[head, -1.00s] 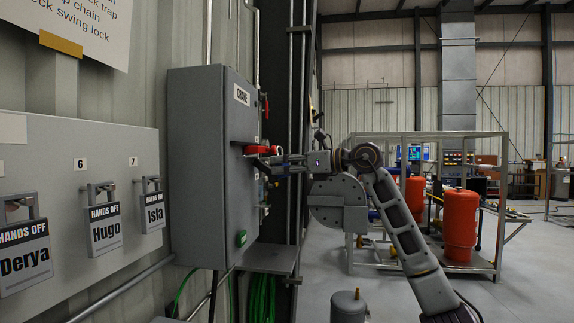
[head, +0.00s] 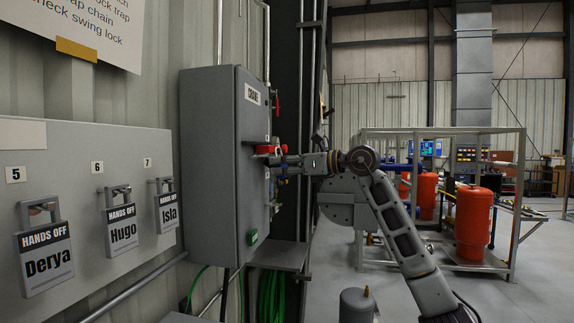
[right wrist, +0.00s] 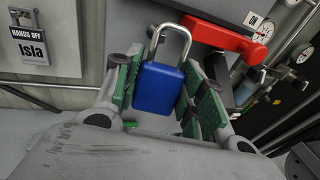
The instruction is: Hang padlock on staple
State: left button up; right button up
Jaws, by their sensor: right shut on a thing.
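My right gripper (right wrist: 162,95) is shut on a blue padlock (right wrist: 158,88), its green pads on either side of the body. The padlock's silver shackle (right wrist: 172,32) points up in the right wrist view, in front of the red handle (right wrist: 212,35); I cannot tell whether they touch. In the head view my right gripper (head: 283,162) is at the front of the grey cabinet (head: 213,165), just below the red handle (head: 268,149). I cannot make out the staple clearly. My left gripper is not in view.
Tagged padlocks marked Derya (head: 44,257), Hugo (head: 121,227) and Isla (head: 168,208) hang on a grey board (head: 75,150) at left. Gauges (right wrist: 264,31) and pipes are close beside the red handle. A frame with red tanks (head: 473,220) stands at right on open floor.

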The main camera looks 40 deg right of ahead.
jog(key=shift+w+a+f+p, duration=0.25)
jog(key=shift+w+a+p, duration=0.05)
jog(key=shift+w+a, duration=0.35)
jog(key=shift+w+a+f+p, duration=0.25)
jog(key=shift+w+a, duration=0.25)
jog(key=shift+w, duration=0.25)
jog(key=shift+w+a+f+p, duration=0.2)
jog(key=shift+w+a+p, duration=0.1)
jog(key=shift+w+a, duration=0.35)
dwell(0.4)
jog(key=o, duration=0.9)
